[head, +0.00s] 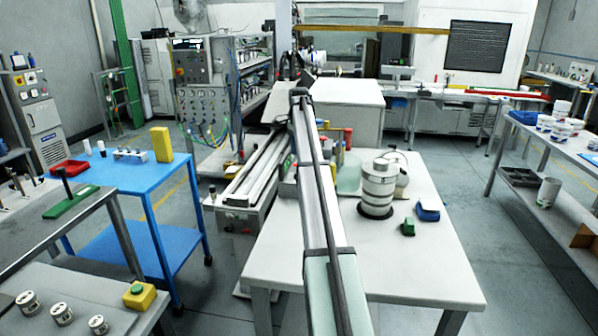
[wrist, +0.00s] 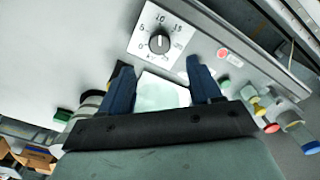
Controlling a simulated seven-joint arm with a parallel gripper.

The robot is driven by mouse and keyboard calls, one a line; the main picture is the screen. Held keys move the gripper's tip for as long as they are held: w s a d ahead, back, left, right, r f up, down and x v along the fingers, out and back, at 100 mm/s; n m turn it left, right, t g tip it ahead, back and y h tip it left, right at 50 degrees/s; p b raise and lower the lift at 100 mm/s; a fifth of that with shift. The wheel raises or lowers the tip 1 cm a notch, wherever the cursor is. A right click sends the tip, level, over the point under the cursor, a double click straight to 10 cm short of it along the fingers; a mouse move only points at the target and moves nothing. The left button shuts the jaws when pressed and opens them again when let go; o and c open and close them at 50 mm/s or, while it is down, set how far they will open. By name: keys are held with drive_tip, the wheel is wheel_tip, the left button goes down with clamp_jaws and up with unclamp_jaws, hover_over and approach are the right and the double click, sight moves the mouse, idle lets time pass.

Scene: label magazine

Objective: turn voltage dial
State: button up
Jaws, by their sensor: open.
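The voltage dial (wrist: 159,43) is a round dark knob on a white square scale plate with printed numbers, near the top middle of the wrist view. Its pale mark seems to point up, towards the 10, but it is small. My gripper (wrist: 160,66) is open, its two dark blue fingers spread apart. The dial appears just beyond the fingertips, roughly between them in the picture. The fingers look clear of the knob. In the head view my arm stretches across the white table, and I cannot make out the dial or the fingers there.
A red round button (wrist: 222,53) sits right of the dial on the same grey housing. A pale green surface (wrist: 163,92) shows between the fingers. The white table (head: 420,265) bears a striped grey cylinder (head: 378,188), a green block (head: 408,227) and a blue-and-white item (head: 428,209).

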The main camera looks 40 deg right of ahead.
wheel_tip(320, 180, down, 8)
drive_tip(key=shift+f, duration=0.1)
idle(0.4)
drive_tip(key=shift+c, duration=0.4)
drive_tip(key=c, duration=0.9)
drive_tip(key=shift+c, duration=0.2)
